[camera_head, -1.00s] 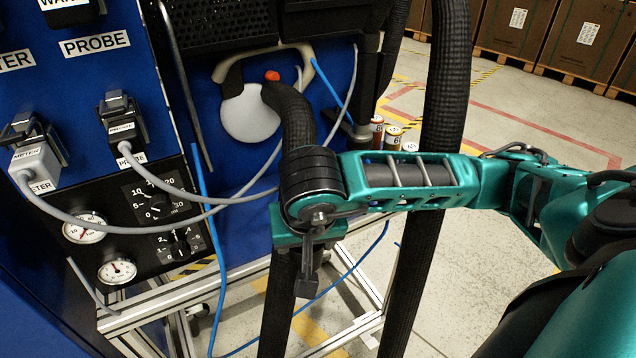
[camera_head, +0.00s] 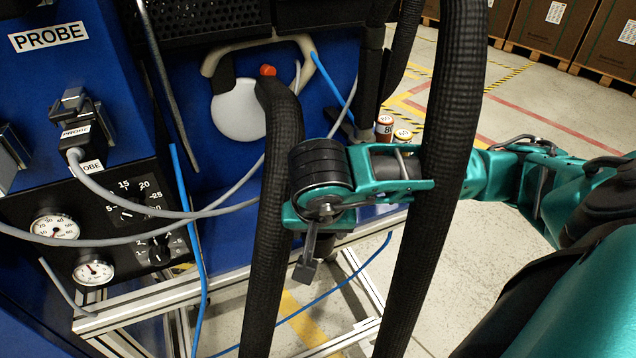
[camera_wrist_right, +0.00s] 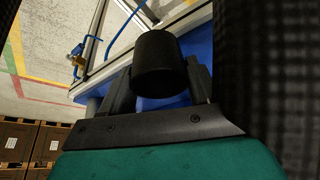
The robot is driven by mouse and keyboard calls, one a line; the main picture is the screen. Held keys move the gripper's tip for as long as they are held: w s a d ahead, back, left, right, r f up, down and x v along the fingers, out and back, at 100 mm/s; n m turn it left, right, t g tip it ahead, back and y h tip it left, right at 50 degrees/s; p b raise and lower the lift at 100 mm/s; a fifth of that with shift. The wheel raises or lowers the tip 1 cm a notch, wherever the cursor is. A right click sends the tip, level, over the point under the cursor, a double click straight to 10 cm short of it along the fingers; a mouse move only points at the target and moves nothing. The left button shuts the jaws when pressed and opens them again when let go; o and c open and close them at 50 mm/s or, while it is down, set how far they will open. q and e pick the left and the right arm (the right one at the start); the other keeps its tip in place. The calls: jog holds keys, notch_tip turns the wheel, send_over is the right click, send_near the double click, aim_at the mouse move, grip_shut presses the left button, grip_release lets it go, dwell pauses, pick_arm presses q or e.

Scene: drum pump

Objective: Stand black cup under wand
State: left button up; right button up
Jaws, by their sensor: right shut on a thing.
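A black cup (camera_wrist_right: 157,62) sits between the two dark fingers of my right gripper (camera_wrist_right: 160,82) in the right wrist view, and the gripper is shut on it. In the head view my right arm comes in from the right in front of the blue machine, behind a thick black hose. I cannot clearly pick out the wand in either view. My left gripper is not in view.
Thick ribbed black hoses (camera_head: 448,150) hang close to my right arm. The blue machine carries a PROBE plug (camera_head: 80,135), gauges (camera_head: 55,227) and grey cables. Small labelled cans (camera_head: 385,127) stand behind the arm. Boxes (camera_head: 603,40) line the back; open floor lies at right.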

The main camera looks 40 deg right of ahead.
jog(key=w+d, duration=0.3)
jog(key=w, duration=0.1)
jog(key=w+d, duration=0.3)
jog(key=w, duration=0.1)
jog(key=w+d, duration=0.3)
jog(key=w, duration=0.1)
jog(key=shift+w+d+p, duration=0.15)
jog(key=shift+w+p, duration=0.15)
jog(key=shift+p, duration=0.05)
jog(key=shift+w+d, duration=0.1)
jog(key=shift+w, duration=0.05)
jog(key=shift+f, duration=1.75)
jog(key=shift+f, duration=0.25)
jog(key=o, duration=0.7)
jog(key=shift+r, duration=0.1)
jog(key=shift+o, duration=0.2)
